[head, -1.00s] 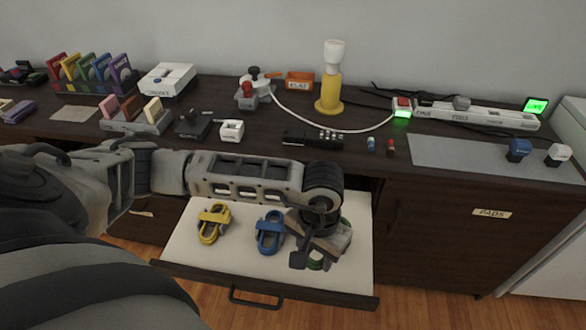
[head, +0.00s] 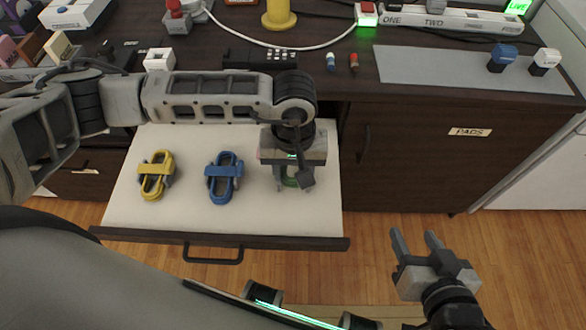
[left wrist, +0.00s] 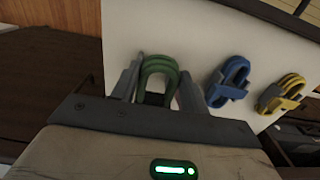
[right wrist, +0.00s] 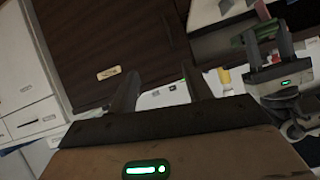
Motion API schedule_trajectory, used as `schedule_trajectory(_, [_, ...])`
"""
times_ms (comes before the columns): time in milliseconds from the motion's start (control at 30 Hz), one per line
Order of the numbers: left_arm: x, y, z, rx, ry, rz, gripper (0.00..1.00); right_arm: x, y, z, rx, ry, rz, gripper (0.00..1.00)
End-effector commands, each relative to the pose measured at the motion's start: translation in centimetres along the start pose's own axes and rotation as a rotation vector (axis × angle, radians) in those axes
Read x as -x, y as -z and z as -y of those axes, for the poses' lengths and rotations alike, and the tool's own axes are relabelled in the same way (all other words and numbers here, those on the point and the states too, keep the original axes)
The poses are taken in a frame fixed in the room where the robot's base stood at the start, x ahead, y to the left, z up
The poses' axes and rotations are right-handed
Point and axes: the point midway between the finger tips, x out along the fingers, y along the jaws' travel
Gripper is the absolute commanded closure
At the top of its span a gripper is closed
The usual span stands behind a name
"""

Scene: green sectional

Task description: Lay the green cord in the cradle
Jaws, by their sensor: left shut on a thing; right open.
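The green cord (head: 290,181) is a looped bundle at the right of the open drawer, mostly hidden by my left gripper (head: 292,178) in the head view. In the left wrist view the green cord (left wrist: 159,78) sits between the two fingers of my left gripper (left wrist: 158,90), which is shut on it. The right wrist view also shows the green cord (right wrist: 257,33) in those fingers. I cannot tell if it touches the drawer floor. My right gripper (head: 415,240) is open and empty, in front of the cabinet. I cannot identify the cradle in these views.
A yellow cord (head: 155,175) and a blue cord (head: 224,178) lie in the white-floored drawer (head: 125,205), left of my gripper. The counter above carries a black holder (head: 260,58), a grey mat (head: 430,68) and a white strip labelled ONE, TWO (head: 440,22).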

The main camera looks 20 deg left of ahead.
Motion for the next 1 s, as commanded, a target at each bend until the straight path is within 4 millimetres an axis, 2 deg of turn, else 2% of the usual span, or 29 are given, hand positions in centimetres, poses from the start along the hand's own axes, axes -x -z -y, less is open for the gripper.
schedule_trajectory(167, [-0.3, -0.2, 0.0, -0.001, 0.001, -0.005, 0.78, -0.4, -0.7, -0.1, 0.003, -0.001, -0.003, 0.5])
schedule_trajectory(567, [-3.0, -0.1, 0.0, 0.0, 0.0, -0.004, 0.78, -1.1, -1.4, -0.2, 0.018, 0.006, -0.033, 0.5])
schedule_trajectory(767, [-4.0, -0.1, 0.0, 0.0, 0.0, -0.004, 0.78, -1.9, -3.6, -0.1, 0.015, 0.02, 0.012, 0.5])
schedule_trajectory(1000, [-5.2, -0.2, 0.0, -0.001, 0.0, -0.004, 0.78, -3.3, -4.9, 0.2, 0.012, 0.039, 0.037, 0.5])
